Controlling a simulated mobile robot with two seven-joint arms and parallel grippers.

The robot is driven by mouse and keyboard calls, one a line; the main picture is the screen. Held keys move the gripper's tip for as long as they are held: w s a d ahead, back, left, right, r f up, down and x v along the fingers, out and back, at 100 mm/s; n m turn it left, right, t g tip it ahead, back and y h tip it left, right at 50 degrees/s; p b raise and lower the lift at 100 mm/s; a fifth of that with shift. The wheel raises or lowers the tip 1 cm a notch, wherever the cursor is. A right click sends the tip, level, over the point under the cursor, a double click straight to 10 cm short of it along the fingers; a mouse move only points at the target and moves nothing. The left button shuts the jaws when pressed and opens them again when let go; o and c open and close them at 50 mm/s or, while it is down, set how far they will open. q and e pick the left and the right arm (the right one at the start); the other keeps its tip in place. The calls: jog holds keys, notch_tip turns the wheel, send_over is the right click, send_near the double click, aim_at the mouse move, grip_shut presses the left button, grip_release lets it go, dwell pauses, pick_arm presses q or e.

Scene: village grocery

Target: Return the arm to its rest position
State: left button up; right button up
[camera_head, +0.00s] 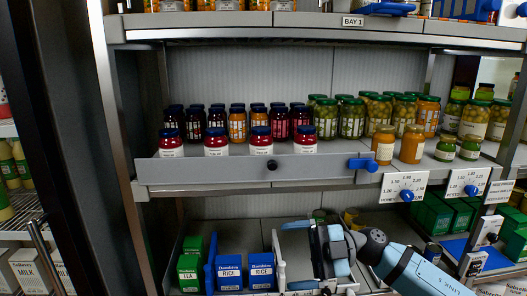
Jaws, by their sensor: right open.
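My right arm comes in from the lower right, light blue and black, and reaches into the lower shelf (230,229). My right gripper (290,256) is there, open, just right of the blue rice boxes (261,271). I see nothing held between its fingers, though part of it is cut off by the bottom edge. My left gripper is not in view.
Above my arm is the middle shelf's grey front edge (230,171), with several jars on it. Green tea boxes (190,265) stand left of the rice; a dark post (65,130) is further left.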

jog(key=s+d+f+m+t+h+p, duration=0.1)
jog(key=s+d+f+m+t+h, duration=0.2)
jog(key=f+m+t, duration=0.65)
jog(key=d+f+m+t+h+p, duration=0.1)
jog(key=d+f+m+t+h, duration=0.25)
jog(key=f+m+t, duration=0.6)
jog(key=s+d+f+m+g+h, duration=0.2)
jog(key=s+d+f+m+h, duration=0.1)
jog(key=s+f, duration=0.5)
jog(key=s+d+f+m+g+h+p, duration=0.1)
jog(key=s+d+f+m+g+h, duration=0.1)
jog(key=s+d+f+m+h, duration=0.2)
jog(key=s+f+h, duration=0.2)
jog(key=s+f, duration=0.2)
jog(key=s, duration=0.2)
jog(key=shift+f+m, duration=0.2)
jog(key=shift+m, duration=0.1)
